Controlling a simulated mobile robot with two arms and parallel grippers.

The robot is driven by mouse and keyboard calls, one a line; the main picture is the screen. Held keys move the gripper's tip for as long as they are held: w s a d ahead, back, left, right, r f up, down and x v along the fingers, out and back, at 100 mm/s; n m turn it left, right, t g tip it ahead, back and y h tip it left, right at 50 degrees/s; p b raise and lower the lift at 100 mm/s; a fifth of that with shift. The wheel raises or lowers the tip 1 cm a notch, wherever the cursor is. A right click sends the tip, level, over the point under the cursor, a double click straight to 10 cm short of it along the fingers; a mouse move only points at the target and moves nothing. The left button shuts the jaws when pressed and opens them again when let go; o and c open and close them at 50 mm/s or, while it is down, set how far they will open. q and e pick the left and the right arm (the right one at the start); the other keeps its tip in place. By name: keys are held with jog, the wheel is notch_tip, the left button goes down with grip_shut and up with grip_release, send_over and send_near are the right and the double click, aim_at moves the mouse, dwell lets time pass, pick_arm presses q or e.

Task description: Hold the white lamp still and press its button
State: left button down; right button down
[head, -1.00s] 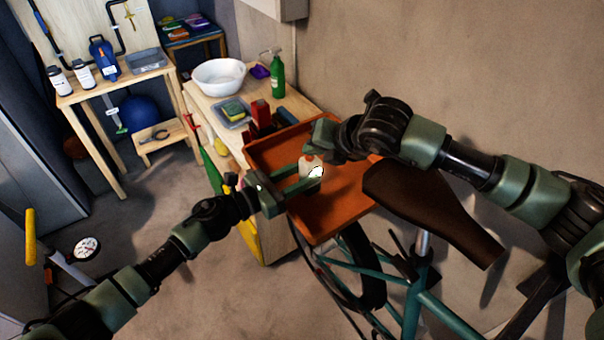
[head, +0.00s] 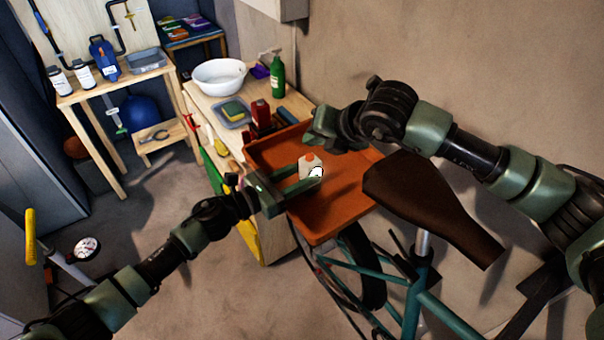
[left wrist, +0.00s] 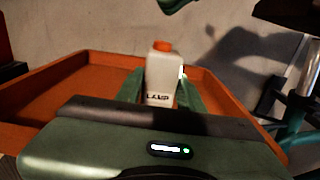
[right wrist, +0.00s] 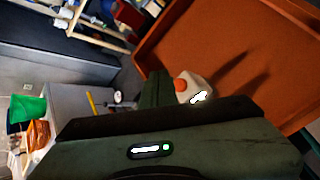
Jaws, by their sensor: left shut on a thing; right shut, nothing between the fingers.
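The white lamp (head: 307,167) has an orange button on top and stands upright at the orange tray. In the left wrist view the lamp (left wrist: 161,82) shows the word LAMP on its side, below its orange button (left wrist: 162,46). My left gripper (head: 300,178) is shut on the lamp, one finger on each side. My right gripper (head: 318,135) is shut and empty, above and behind the lamp, apart from it. A bright patch shows on the lamp's side.
The orange tray (head: 345,205) sits over the bicycle's front wheel, with the brown saddle (head: 430,205) to its right. A wooden bench (head: 205,105) with a white basin (head: 219,76) and green bottle (head: 277,75) stands behind. The wall is close behind the tray.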

aim_at(312, 161)
jog(key=shift+r, duration=2.5)
pick_arm(q)
jog(key=c, duration=0.8)
grip_release()
jog(key=v, duration=1.2)
jog(key=shift+a, duration=0.1)
